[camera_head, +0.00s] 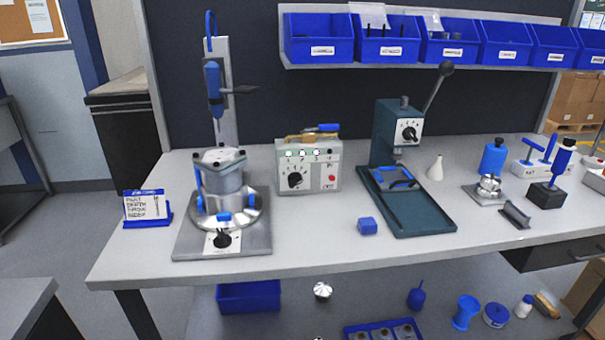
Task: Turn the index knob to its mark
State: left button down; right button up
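Three black knobs show. One (222,238) is on the white front plate of the rotary fixture (180,243), which holds a metal housing (222,177). The second knob (295,180) is on the grey control box (330,155), beside numbered marks and a red button. The third knob (409,133) is on a white dial of the green press (390,160). The knob labels are too small to read, so I cannot tell which is the index knob or where its pointer stands. Neither of my grippers is in view.
A blue-framed card (146,206) stands left of the fixture. A blue block (367,226) lies near the front edge. A white cone bottle (435,168) and several tools stand at right. Blue bins (318,40) hang above. The bench front between fixture and press is mostly clear.

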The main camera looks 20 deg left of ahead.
aim_at(222, 241)
jog(key=u, duration=1.05)
jog(key=j+z, duration=0.2)
jog(key=j, duration=0.2)
jog(key=k, duration=0.05)
